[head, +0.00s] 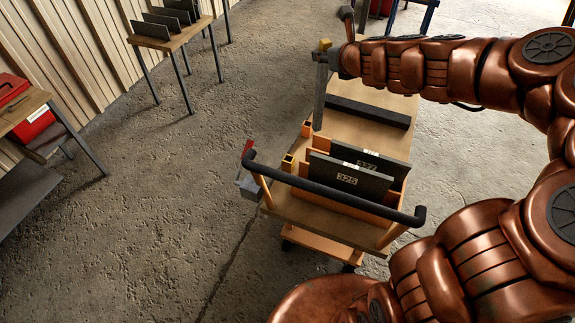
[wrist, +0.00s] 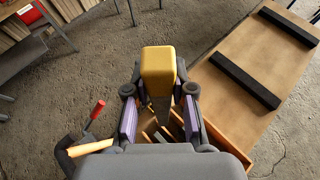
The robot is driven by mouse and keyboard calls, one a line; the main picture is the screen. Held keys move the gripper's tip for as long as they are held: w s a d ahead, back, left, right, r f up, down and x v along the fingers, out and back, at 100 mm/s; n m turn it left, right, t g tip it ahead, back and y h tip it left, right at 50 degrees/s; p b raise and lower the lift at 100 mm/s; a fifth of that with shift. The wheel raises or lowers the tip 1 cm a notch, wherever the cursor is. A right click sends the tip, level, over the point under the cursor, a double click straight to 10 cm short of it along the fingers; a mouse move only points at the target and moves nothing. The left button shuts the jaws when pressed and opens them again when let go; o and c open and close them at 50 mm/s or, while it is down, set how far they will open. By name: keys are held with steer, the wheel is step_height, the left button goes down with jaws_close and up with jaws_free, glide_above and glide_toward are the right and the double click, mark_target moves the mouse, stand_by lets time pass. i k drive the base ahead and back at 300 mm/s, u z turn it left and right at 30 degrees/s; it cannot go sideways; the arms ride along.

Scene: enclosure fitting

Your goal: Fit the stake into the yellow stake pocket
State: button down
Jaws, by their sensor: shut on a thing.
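The stake (head: 320,95) is a grey bar with a yellow top, upright above the left edge of the cart. My gripper (head: 328,60) is shut on it just below the yellow top. In the wrist view, the stake's yellow top (wrist: 158,66) stands between the purple-sided fingers of my gripper (wrist: 159,104), its grey shaft pointing down. Orange square pockets line the cart's left edge, one near the stake's lower end (head: 306,128) and one nearer the handle (head: 288,161). I cannot tell which is the yellow stake pocket. The stake's tip appears close to the far pocket; contact is unclear.
The cart (head: 375,92) carries dark panels (head: 347,180) in an orange rack and a black bar (head: 368,111). Its black handle (head: 330,190) crosses the near end. A red-handled lever (head: 247,148) is at its left. Benches stand at far left; the floor between is clear.

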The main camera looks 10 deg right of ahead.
mark_target(289, 169)
steer(key=u, duration=1.95)
steer(key=i, duration=0.85)
steer(key=z, duration=1.6)
